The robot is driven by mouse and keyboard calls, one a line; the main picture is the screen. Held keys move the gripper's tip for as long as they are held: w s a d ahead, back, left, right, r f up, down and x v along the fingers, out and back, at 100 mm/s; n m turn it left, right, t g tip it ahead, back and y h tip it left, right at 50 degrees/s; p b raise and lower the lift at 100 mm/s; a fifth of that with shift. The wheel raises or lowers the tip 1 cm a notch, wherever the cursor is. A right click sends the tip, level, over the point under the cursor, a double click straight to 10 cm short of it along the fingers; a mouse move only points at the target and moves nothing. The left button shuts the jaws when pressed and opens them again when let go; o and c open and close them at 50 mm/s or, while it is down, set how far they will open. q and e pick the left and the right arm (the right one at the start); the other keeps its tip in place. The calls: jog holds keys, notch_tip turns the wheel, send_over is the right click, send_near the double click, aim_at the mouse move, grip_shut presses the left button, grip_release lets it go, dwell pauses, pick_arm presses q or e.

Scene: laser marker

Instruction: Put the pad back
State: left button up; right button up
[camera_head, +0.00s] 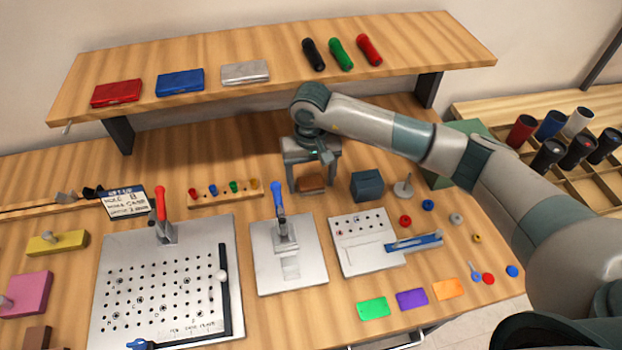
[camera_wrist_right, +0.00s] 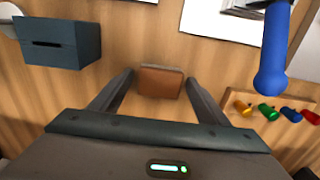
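A small brown block (camera_head: 311,183), which looks like the pad, sits on the table at the back middle. My right gripper (camera_head: 308,188) points down over it, with one finger on each side. In the right wrist view the brown block (camera_wrist_right: 160,82) lies between the fingertips (camera_wrist_right: 161,88), with a gap on both sides. The gripper is open and holds nothing. My left gripper is not in view.
A dark blue slotted box (camera_head: 367,186) stands just right of my right gripper. A blue-handled clamp fixture (camera_head: 290,262) is in front. A small rack of coloured pegs (camera_head: 225,193) lies to the left. A wooden shelf (camera_head: 270,92) overhangs the back.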

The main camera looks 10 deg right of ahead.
aim_at(311, 181)
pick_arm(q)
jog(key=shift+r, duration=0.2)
pick_arm(e)
jog(key=shift+r, duration=0.1)
jog(key=shift+r+p, duration=0.15)
jog(key=shift+p, duration=0.2)
pick_arm(q)
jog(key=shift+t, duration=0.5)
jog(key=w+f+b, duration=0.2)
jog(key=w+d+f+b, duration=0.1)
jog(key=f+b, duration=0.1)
jog(key=b, duration=0.1)
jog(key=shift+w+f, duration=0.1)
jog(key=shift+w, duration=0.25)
pick_arm(e)
notch_tip(311, 181, up, 12)
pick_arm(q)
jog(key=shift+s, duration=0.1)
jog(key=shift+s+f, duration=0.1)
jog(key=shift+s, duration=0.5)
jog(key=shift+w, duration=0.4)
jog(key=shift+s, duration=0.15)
